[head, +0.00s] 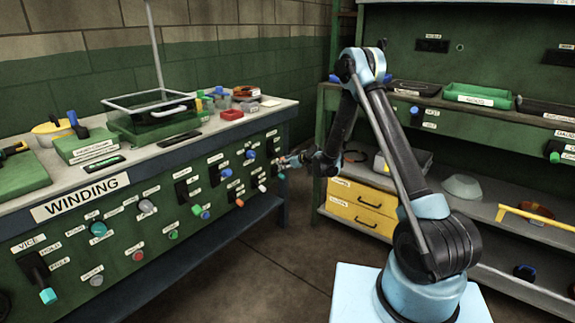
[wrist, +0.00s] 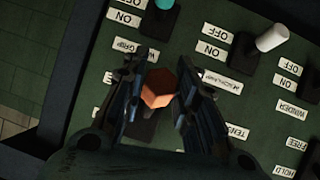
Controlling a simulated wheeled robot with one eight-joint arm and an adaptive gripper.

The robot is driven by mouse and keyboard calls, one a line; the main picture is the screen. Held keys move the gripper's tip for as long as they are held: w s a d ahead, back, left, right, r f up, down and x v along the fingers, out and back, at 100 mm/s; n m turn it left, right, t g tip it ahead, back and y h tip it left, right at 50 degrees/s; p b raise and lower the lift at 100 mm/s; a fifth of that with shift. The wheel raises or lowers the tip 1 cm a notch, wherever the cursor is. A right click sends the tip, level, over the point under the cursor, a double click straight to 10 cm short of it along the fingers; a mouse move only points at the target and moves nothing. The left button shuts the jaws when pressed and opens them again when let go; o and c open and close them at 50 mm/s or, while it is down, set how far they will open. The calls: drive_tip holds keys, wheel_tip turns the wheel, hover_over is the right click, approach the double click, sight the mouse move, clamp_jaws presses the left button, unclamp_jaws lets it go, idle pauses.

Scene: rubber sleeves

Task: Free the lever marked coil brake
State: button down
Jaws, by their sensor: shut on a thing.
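My gripper (wrist: 160,88) is at the front panel of the bench marked WINDING, shut on an orange-capped lever (wrist: 158,92). The cap shows between the two dark fingers in the wrist view, where the panel appears upside down. In the head view my gripper (head: 284,161) is at the right end of the panel, and the orange lever is too small to make out clearly. I cannot read a coil brake label in either view.
A white-tipped lever (wrist: 271,37) and a teal-tipped lever (wrist: 165,4) stand close by on the panel (wrist: 255,65). More levers and knobs cover the panel to the left. Yellow drawers (head: 361,202) stand right of my gripper. The floor (head: 255,265) ahead is clear.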

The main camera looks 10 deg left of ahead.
drive_tip(key=shift+w+d+f, duration=0.1)
drive_tip(key=c, duration=1.4)
unclamp_jaws()
drive_tip(key=shift+f, duration=0.1)
drive_tip(key=shift+o, duration=0.8)
drive_tip(key=v, duration=1.1)
drive_tip(key=shift+d+r, duration=0.3)
drive_tip(key=shift+d, duration=0.05)
drive_tip(key=shift+r, duration=0.1)
